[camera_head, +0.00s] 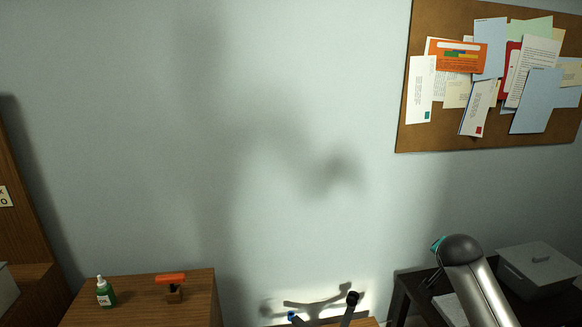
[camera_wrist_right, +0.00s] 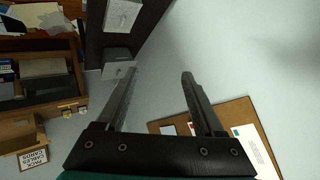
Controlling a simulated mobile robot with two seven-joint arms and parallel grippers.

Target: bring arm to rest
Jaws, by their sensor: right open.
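My right gripper (camera_wrist_right: 160,74) shows in the right wrist view. Its two dark fingers are wide apart with nothing between them, and bare wall lies beyond. In the head view my silver right arm (camera_head: 480,285) rises from the bottom edge at the lower right, with a teal part near its top. It stands in front of a dark table (camera_head: 402,290). My right fingers cannot be made out clearly there. My left arm and left gripper are in neither view.
A green bottle (camera_head: 106,293) and an orange-topped object (camera_head: 171,285) stand on a wooden cabinet (camera_head: 205,285). A grey box (camera_head: 542,268) sits behind my right arm. A cork board (camera_head: 405,139) with papers hangs above. The wrist view shows a wooden shelf (camera_wrist_right: 45,130) at left.

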